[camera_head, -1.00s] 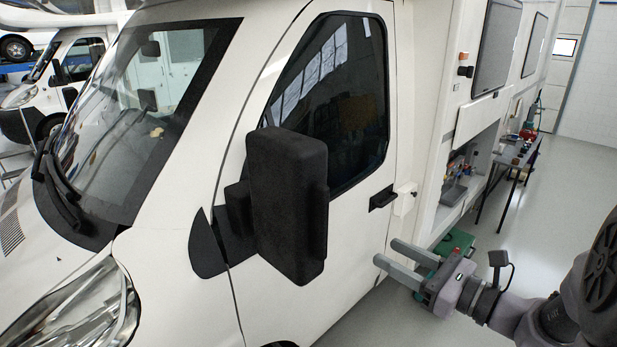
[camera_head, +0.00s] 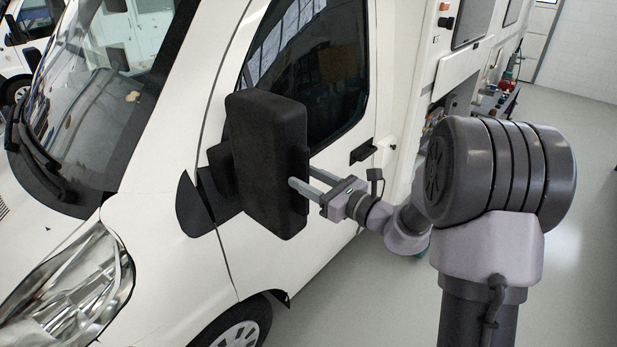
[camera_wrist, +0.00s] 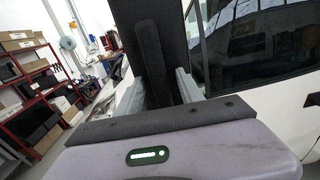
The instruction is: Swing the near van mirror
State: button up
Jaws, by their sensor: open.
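The near van mirror (camera_head: 262,165) is a large black block on a black arm bracket (camera_head: 215,190), standing out from the white van's cab door. My gripper (camera_head: 303,178) is open at the mirror's right-hand edge. One fingertip shows in front of that edge, and the other meets the edge farther back. In the wrist view, the dark mirror edge (camera_wrist: 150,50) stands between my two spread grey fingers (camera_wrist: 160,90). I cannot tell whether either finger touches it.
The white van (camera_head: 165,190) fills the left and middle, with a black door handle (camera_head: 362,151) just beyond my gripper. Grey floor (camera_head: 580,160) is open on the right. Red shelving with boxes (camera_wrist: 35,95) shows in the wrist view.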

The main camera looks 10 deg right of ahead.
grip_shut()
dwell(1.4)
